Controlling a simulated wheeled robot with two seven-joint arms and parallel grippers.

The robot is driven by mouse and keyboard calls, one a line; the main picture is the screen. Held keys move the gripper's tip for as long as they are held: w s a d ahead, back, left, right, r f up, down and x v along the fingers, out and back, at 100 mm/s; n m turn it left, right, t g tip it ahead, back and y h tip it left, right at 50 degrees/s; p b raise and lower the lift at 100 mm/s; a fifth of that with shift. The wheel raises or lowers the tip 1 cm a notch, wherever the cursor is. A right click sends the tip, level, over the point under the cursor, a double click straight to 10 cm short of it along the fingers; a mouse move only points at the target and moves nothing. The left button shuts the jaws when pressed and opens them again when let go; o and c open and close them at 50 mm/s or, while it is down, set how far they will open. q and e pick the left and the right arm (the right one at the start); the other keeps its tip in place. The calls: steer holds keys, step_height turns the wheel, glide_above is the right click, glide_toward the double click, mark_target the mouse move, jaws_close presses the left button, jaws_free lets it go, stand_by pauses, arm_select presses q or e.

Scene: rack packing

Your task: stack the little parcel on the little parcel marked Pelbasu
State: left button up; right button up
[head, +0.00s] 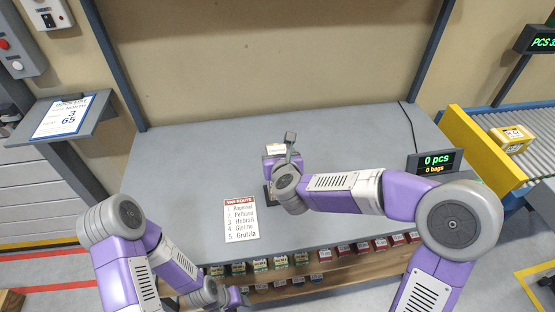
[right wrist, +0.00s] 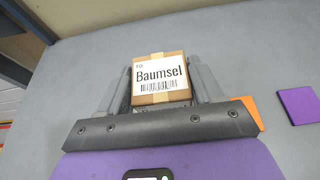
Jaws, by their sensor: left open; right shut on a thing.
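A small brown parcel (right wrist: 160,72) with a white label reading "Baumsel" and a strip of tape sits between the fingers of my right gripper (right wrist: 163,92) in the right wrist view. In the head view the right gripper (head: 285,152) is over the middle of the table and mostly hides the parcel. My right gripper is shut on it. I cannot tell whether another parcel lies under it; no label reading Pelbasu on a parcel is legible. My left gripper (head: 240,297) is open and low at the table's front edge, partly cut off by the frame.
A route sheet (head: 241,220) lies on the grey table (head: 190,165). Several small labelled items (head: 280,262) line the front shelf. A purple square (right wrist: 298,107) lies at right. A conveyor with a yellow parcel (head: 511,138) stands right.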

steer(key=shift+f, duration=0.55)
steer(key=shift+f+b, duration=0.15)
steer(key=shift+b, duration=0.15)
steer(key=o, duration=1.1)
